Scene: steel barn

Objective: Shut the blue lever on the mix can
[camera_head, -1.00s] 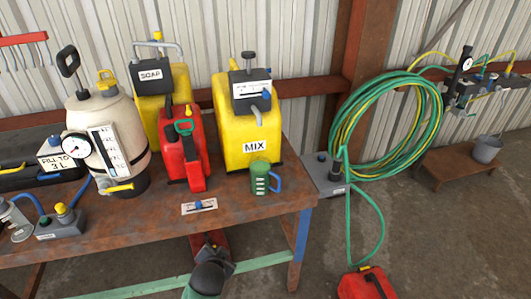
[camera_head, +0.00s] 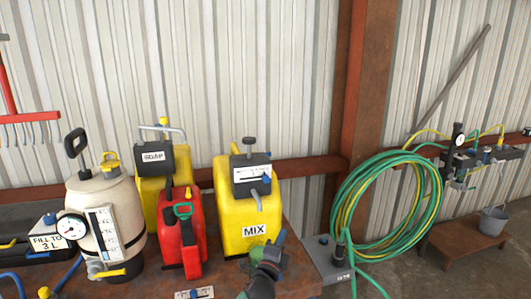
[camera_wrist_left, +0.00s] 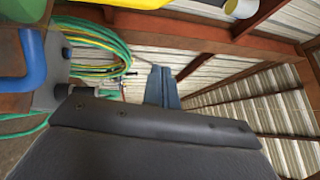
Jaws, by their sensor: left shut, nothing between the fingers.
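The yellow mix can (camera_head: 232,205), labelled MIX, stands on the bench in the head view. A grey block (camera_head: 246,187) on its upper front carries a white marked strip, with the small blue lever (camera_head: 267,180) near the strip's right end. The lever's exact angle is too small to tell. My left gripper (camera_head: 280,238) is shut and empty, low at the can's front right, below the lever and apart from it. Its fingers (camera_wrist_left: 163,87) show together in the left wrist view. My right gripper is not in view.
A red jerry can (camera_head: 181,245), a yellow soap can (camera_head: 149,190) and a cream tank (camera_head: 103,205) stand left of the mix can. A blue mug handle (camera_wrist_left: 32,60) is close in the wrist view. A hose coil (camera_head: 385,205) hangs to the right.

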